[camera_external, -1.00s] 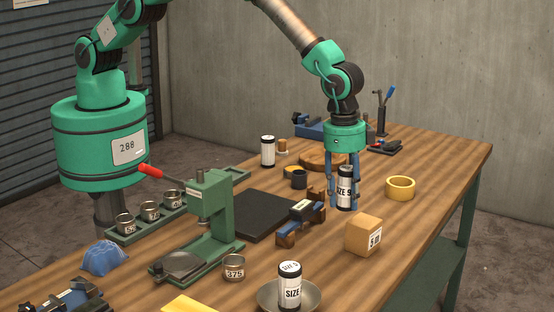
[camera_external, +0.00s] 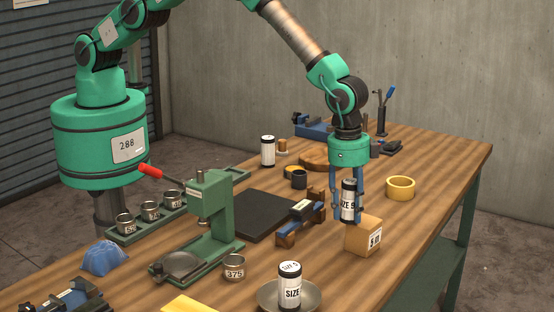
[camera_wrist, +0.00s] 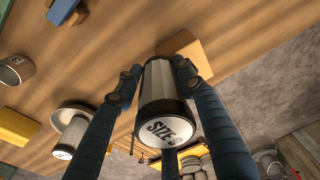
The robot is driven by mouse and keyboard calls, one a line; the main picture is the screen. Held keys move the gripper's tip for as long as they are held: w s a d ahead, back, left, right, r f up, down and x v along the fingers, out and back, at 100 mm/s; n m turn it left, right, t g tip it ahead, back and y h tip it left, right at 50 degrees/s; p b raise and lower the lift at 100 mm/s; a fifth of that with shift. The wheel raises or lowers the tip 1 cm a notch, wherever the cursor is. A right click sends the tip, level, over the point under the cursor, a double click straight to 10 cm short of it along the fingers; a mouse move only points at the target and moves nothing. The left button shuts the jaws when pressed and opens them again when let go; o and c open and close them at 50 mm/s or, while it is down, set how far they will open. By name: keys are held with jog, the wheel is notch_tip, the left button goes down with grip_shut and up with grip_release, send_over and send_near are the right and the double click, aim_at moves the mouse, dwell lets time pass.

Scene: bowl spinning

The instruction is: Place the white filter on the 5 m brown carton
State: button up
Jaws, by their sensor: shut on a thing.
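My gripper (camera_external: 348,214) is shut on a white filter (camera_external: 348,202) with black ends and a "SIZE 9" label, held upright. The brown carton (camera_external: 362,236), marked "5 m", stands on the table just below and slightly right of the filter. It also shows in the wrist view (camera_wrist: 194,62), partly hidden behind the filter. The filter's lower end overlaps the carton's back left edge in the external view; I cannot tell whether they touch.
A second white filter (camera_external: 290,288) stands in a metal dish (camera_external: 262,296) at the front. A blue-and-brown holder (camera_external: 300,224) lies left of the carton. A yellow tape roll (camera_external: 400,187) lies behind it to the right. The tabletop right of the carton is clear.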

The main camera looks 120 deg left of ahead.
aim_at(350, 181)
jog(key=shift+f, duration=0.2)
jog(key=shift+f, duration=0.15)
jog(key=o, duration=1.3)
jog(key=shift+s+r+b, duration=0.15)
jog(key=shift+r+b, duration=0.1)
jog(key=shift+r, duration=1.8)
jog(key=shift+s+r+b, duration=0.15)
jog(key=shift+r+b, duration=0.05)
jog(key=shift+r, duration=1.8)
jog(key=shift+s+r+b, duration=0.15)
jog(key=shift+r+b, duration=0.1)
jog(key=shift+r, duration=1.8)
jog(key=shift+r, duration=0.1)
